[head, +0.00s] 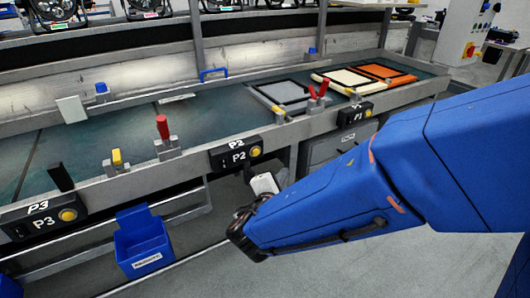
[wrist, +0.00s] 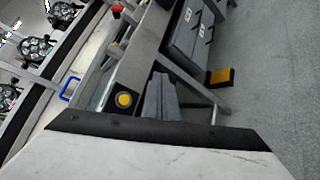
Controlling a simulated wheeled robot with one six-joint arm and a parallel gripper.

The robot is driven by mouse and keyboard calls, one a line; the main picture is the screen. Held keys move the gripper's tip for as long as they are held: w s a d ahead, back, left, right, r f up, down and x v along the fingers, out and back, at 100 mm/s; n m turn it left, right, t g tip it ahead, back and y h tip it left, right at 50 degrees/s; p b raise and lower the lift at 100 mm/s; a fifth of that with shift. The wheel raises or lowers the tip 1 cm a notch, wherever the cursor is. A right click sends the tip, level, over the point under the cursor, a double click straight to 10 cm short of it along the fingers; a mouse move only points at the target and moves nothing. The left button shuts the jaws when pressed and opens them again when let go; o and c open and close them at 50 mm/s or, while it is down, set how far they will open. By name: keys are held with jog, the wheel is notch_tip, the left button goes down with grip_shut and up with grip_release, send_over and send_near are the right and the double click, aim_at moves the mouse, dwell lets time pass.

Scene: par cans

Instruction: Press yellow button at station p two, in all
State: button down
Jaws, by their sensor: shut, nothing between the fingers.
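The P2 station box (head: 236,154) is a black box on the bench's front rail, with a yellow button (head: 255,151) at its right end. My gripper (head: 264,184) is shut and empty, just below and in front of the P2 box; a gap seems to show between them. My blue forearm hides part of the gripper. In the wrist view a yellow button (wrist: 124,99) on a black box sits left of centre, beyond the pale gripper body along the bottom. Its label is not readable there. The fingertips are not clear in the wrist view.
Yellow buttons also sit on the P3 box (head: 42,220) at left and the P1 box (head: 355,114) at right. Red-handled clamps (head: 163,130) rise from the rail. A blue bin (head: 141,242) hangs below. The grey floor in front is clear.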

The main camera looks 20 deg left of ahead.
aim_at(256, 152)
jog(key=shift+s+a+f+n+y, duration=0.15)
jog(key=shift+s+a+n+y, duration=0.1)
jog(key=shift+a, duration=0.3)
jog(key=shift+s+a+f+n+y, duration=0.15)
jog(key=shift+s+a+n, duration=0.1)
jog(key=shift+a, duration=0.3)
jog(key=shift+w, duration=0.1)
jog(key=w+a, duration=0.5)
jog(key=a, duration=0.1)
jog(key=shift+w+a, duration=0.3)
jog(key=shift+w, duration=0.05)
jog(key=shift+w+a, duration=0.1)
jog(key=shift+a, duration=0.05)
dwell(1.5)
jog(key=shift+w+a, duration=0.2)
jog(key=shift+w+a, duration=0.25)
jog(key=shift+a, duration=0.05)
dwell(0.9)
jog(key=shift+s+d, duration=0.1)
jog(key=shift+d, duration=0.05)
jog(key=shift+s+d+r, duration=0.1)
jog(key=shift+s+d, duration=0.35)
jog(key=shift+d, duration=0.05)
